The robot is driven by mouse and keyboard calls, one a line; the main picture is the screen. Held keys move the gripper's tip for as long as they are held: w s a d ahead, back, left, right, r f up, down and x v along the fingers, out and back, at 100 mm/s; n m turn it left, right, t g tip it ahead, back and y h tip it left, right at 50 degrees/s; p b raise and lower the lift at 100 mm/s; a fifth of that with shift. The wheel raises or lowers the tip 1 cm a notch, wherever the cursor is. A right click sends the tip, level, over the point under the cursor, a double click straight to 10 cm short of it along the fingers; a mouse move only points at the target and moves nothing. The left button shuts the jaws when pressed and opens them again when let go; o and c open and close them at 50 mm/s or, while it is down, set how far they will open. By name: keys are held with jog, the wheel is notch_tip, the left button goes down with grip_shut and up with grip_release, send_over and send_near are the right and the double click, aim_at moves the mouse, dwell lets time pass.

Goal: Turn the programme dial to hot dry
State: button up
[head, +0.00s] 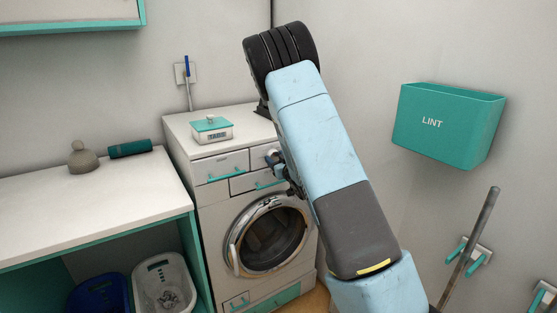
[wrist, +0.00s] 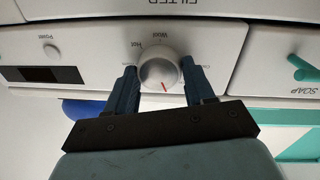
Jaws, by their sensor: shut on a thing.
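The programme dial (wrist: 160,58) is a round silver knob on a white panel, with a red mark at its lower edge in the wrist view. Small labels stand around its upper side; I read "Wool" and what looks like "Hot", and others are blurred or hidden by the fingers. My gripper (wrist: 159,73) is shut on the dial, one dark blue finger on each side. In the head view, my gripper (head: 283,168) is at the upper front panel of the white front-loading machine (head: 208,225), mostly hidden behind my arm.
A "Power" button (wrist: 51,49) and dark display lie left of the dial in the wrist view; the soap drawer (wrist: 296,90) is right. A tabs box (head: 212,134) stands on the machine. A counter (head: 90,205) is left, a green lint bin (head: 447,127) on the right wall.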

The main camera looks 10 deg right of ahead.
jog(key=n, duration=0.4)
jog(key=shift+d+f+n, duration=0.1)
jog(key=shift+n, duration=0.2)
jog(key=o, duration=1)
jog(key=v, duration=1.3)
jog(key=shift+s+f, duration=0.35)
jog(key=shift+s, duration=0.05)
